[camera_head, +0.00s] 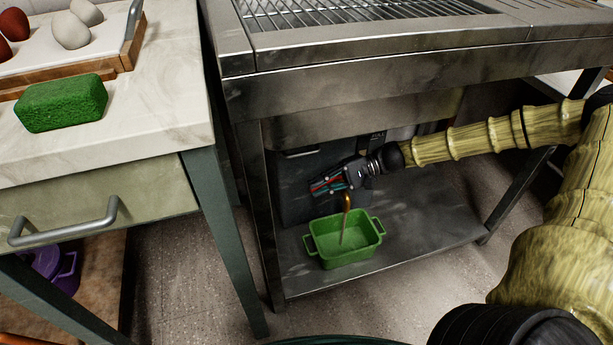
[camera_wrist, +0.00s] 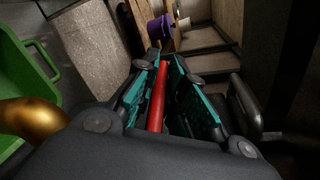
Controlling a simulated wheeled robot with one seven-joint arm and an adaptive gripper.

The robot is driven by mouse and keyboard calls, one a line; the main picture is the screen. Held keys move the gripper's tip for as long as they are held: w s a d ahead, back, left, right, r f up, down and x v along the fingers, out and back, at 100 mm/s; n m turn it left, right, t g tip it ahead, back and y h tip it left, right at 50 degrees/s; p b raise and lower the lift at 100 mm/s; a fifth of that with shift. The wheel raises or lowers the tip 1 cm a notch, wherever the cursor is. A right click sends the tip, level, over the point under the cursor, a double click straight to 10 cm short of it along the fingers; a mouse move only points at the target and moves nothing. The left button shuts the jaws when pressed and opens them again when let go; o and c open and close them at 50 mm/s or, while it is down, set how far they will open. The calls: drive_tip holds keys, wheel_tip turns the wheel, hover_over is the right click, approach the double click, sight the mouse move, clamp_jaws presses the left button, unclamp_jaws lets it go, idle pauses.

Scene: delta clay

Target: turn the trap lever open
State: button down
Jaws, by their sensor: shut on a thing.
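My gripper (camera_head: 322,186) is under the steel sink unit, in front of a dark grey box (camera_head: 295,205). In the wrist view its two teal-padded fingers (camera_wrist: 166,66) are closed around a red bar, the trap lever (camera_wrist: 157,95). Only a sliver of red shows between the fingers in the head view. A brass-coloured spout (camera_head: 347,201) comes down just below my gripper, and it also shows in the wrist view (camera_wrist: 32,118). A thin brownish streak runs from the spout down into a green two-handled tub (camera_head: 350,255), which stands upright on the lower shelf.
The steel lower shelf (camera_head: 430,225) is clear to the right of the tub. Steel legs bound the space. A counter at left carries a green sponge (camera_head: 62,103) and a tray with several egg-shaped things. A purple pot (camera_head: 55,265) sits below it.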

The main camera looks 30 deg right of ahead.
drive_tip(key=shift+s+d+n+g, duration=0.15)
drive_tip(key=shift+s+n+g, duration=0.2)
drive_tip(key=shift+g, duration=0.25)
drive_tip(key=c, duration=1.5)
unclamp_jaws()
drive_tip(key=shift+v, duration=5.95)
drive_tip(key=shift+f, duration=0.1)
